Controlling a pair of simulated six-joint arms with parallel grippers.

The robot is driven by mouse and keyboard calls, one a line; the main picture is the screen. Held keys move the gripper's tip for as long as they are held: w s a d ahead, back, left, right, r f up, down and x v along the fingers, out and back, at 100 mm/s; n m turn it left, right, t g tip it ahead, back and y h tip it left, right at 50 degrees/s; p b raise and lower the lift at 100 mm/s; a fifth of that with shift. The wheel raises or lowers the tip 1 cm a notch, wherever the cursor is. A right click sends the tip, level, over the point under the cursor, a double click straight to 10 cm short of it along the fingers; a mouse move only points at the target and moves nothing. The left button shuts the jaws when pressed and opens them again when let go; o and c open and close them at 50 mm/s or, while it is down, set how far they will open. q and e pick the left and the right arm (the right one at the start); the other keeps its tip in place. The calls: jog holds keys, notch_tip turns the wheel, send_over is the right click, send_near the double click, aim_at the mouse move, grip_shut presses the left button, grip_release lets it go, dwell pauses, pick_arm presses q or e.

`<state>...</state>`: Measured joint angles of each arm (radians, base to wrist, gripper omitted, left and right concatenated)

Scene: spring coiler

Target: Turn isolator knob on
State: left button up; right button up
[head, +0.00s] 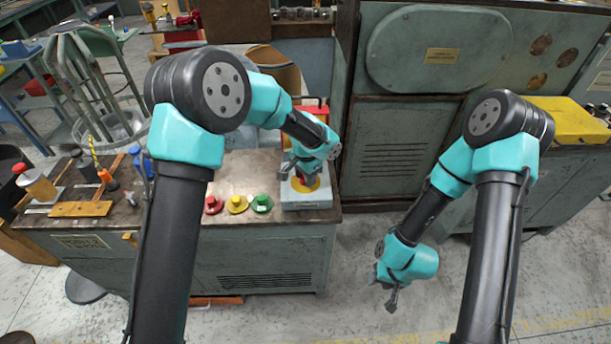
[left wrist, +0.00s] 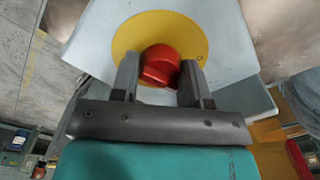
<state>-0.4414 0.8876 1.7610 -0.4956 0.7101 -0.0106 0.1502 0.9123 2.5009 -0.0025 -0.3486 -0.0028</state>
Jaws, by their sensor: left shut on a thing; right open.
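The isolator knob (left wrist: 160,62) is red and sits on a round yellow plate (left wrist: 212,45) on a pale grey box, as the left wrist view shows. In the head view the yellow plate (head: 299,186) shows on the box (head: 307,202) at the right end of the bench, with the knob mostly hidden by my arm. My left gripper (left wrist: 160,78) is shut on the red knob, one finger on each side. My right gripper (head: 392,299) is open and empty, hanging low over the floor, well to the right of the bench.
Red (head: 213,204), yellow (head: 237,204) and green (head: 262,203) buttons line the bench's front edge, left of the box. Bottles and tools stand at the bench's left end. A large green machine (head: 405,150) stands behind on the right. Floor around my right gripper is clear.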

pick_arm(q)
jog(key=m, duration=1.2)
dwell(0.6)
jog(key=o, duration=0.9)
notch_tip(320, 180, up, 17)
jog(key=shift+r, duration=0.2)
dwell(0.4)
